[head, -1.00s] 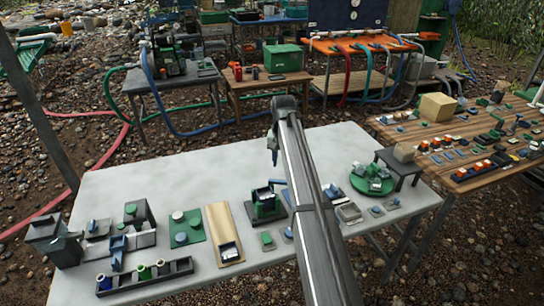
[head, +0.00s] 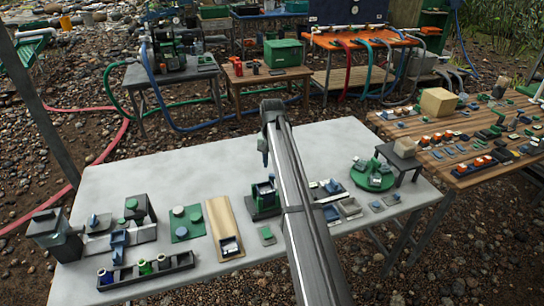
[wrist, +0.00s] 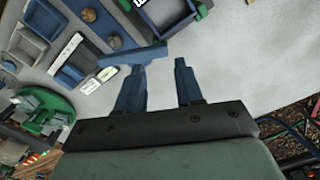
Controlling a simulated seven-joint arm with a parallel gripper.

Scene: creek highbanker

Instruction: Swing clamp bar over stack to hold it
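A dark green fixture (head: 264,201) with raised walls stands near the middle of the pale table, partly behind my arm. It also shows at the top of the wrist view (wrist: 168,28), cut by the frame edge. A blue bar (wrist: 132,57), seemingly the clamp bar, lies just beyond my left fingertip; I cannot tell whether they touch. My gripper (wrist: 159,64) is open with nothing between its two blue fingers. In the head view my gripper (head: 266,157) points down above and behind the fixture. The stack inside the fixture is not clear.
Left of the fixture are a tan board (head: 220,219), a green plate (head: 187,235) and a long black tray (head: 148,274). A round green turntable (head: 372,176) stands to the right. Small trays (head: 347,208) lie near my arm. The table's back left is clear.

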